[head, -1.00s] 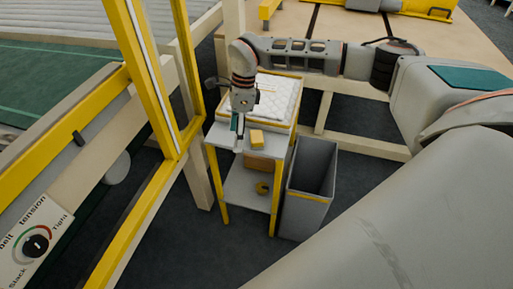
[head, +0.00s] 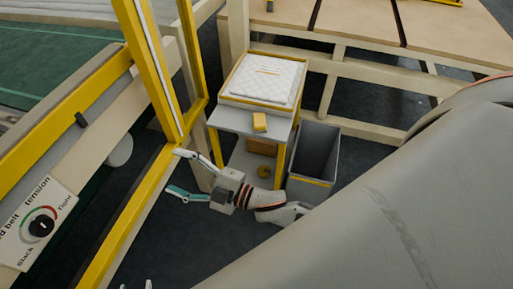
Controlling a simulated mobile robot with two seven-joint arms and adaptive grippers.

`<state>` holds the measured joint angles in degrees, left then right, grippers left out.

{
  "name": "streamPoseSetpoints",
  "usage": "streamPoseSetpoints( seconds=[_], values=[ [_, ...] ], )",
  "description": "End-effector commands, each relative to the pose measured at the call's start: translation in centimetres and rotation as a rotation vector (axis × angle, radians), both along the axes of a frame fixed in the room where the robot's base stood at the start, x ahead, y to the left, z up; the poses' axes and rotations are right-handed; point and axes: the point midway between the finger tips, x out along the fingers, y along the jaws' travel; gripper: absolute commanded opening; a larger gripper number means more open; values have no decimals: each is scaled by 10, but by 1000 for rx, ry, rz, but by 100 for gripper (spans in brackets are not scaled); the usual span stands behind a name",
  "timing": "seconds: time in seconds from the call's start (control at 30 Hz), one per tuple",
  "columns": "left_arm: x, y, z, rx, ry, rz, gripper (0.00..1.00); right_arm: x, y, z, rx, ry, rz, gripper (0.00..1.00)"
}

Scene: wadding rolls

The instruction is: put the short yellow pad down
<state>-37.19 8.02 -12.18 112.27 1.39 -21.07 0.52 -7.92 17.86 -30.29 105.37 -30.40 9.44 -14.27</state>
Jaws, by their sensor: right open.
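The short yellow pad (head: 260,121) lies on the grey top of a small stand (head: 231,119), near its front edge and in front of the white quilted stack. Nothing touches it. My right gripper (head: 176,171) is open and empty, with its two teal-and-grey fingers spread wide. It is in front of the stand and to the left, clear of the pad. Two small pale tips at the bottom edge (head: 136,285) may belong to my left gripper; too little shows to tell its state.
A white quilted pad (head: 266,79) lies in a yellow-edged tray on the stand. A grey bin (head: 315,153) stands at right. A yellow frame post (head: 150,75) rises at left.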

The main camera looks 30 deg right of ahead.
Motion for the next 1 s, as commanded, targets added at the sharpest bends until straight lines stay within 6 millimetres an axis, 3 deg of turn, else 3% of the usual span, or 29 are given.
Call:
streamPoseSetpoints(
  seconds=[0.03, 0.2, 0.3, 0.4, 0.53, 0.87, 0.93, 1.0],
  values=[
    [0, 0, 0, 0, 0, 0, 40, -10, -21, -27, 60, 131, -83, 66],
    [0, 0, 0, 0, 0, 0, 40, -61, -91, -117, 232, 544, -346, 66],
    [0, 0, 0, 0, -1, 0, 40, -100, -121, -159, 303, 730, -465, 66],
    [0, 0, 0, 0, -1, 0, 40, -131, -139, -184, 347, 850, -541, 66],
    [1, 0, 1, -1, -2, 0, 40, -150, -148, -198, 375, 921, -585, 66],
    [1, 0, 2, -1, -4, 0, 40, -152, -149, -199, 376, 927, -589, 66],
    [1, 0, 2, -1, -4, 0, 28, -152, -149, -199, 375, 926, -589, 53],
    [1, 0, 2, -1, -4, 0, 28, -152, -149, -199, 375, 926, -588, 35]
  ],
)
